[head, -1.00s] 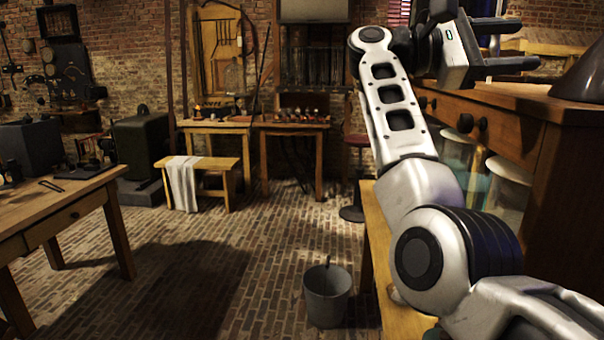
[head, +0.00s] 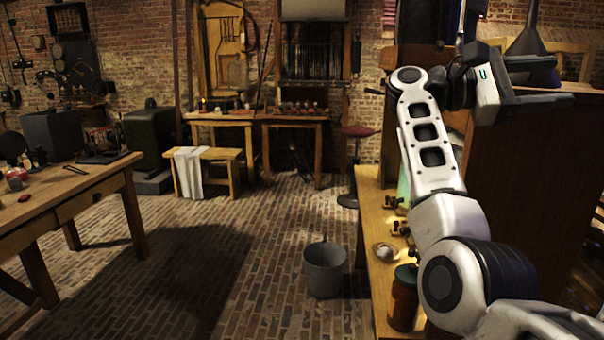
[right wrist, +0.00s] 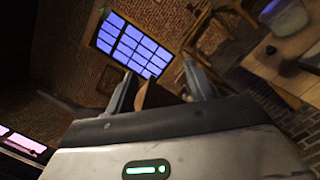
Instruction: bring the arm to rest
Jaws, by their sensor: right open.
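My right arm rises from the lower right of the head view. Its gripper (head: 540,82) is held high, pointing right, in front of a dark wooden cabinet (head: 530,180). In the right wrist view the two fingers (right wrist: 160,90) stand apart with nothing held between them. Beyond them show a brick wall and a paned window (right wrist: 130,45). My left gripper is in neither view.
A wooden bench (head: 378,265) with a brown jar (head: 403,300) and small brass parts stands close beside my right arm. A grey bucket (head: 325,270) is on the brick floor. A wooden table (head: 75,190) stands at left.

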